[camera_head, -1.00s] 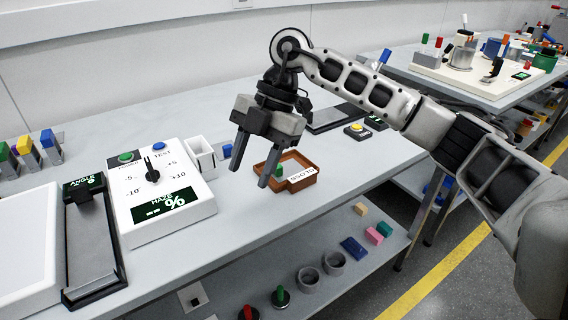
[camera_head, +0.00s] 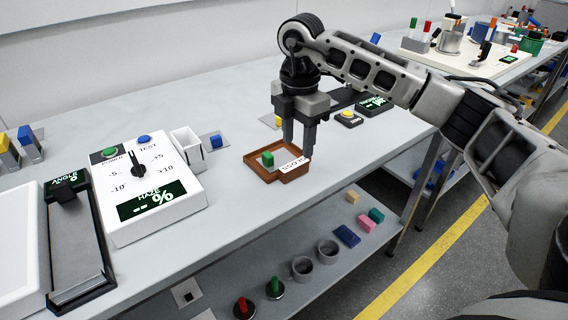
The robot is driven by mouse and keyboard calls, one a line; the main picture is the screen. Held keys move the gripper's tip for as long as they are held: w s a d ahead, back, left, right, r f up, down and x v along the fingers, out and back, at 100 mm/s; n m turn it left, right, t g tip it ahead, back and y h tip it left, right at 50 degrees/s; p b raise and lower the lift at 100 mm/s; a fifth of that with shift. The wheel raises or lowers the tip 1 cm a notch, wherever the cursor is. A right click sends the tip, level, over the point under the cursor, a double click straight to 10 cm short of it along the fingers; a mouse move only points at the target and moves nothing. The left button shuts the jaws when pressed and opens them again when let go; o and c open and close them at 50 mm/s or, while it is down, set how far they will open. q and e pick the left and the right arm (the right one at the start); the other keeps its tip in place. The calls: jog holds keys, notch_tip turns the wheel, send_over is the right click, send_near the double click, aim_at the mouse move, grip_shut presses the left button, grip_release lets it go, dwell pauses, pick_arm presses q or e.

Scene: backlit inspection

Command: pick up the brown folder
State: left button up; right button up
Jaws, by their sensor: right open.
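I see no flat brown folder. The brown thing in view is a shallow open tray (camera_head: 262,173) with a white label reading "GLOSS" (camera_head: 294,165) on its front right corner, on the grey bench. My right gripper (camera_head: 299,152) is open and points down at the right end of the tray. Its fingers partly cover the tray's back right part, and I cannot tell whether they touch it. My left gripper is not in view.
A white haze meter (camera_head: 150,190) with a dial stands left of the tray. A lower shelf (camera_head: 320,265) holds cups and blocks.

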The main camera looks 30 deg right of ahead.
aim_at(294, 163)
jog(key=f, duration=0.5)
jog(key=shift+w+a+f+p, duration=0.1)
jog(key=shift+w+a+p, duration=0.1)
jog(key=shift+p, duration=0.1)
grip_shut()
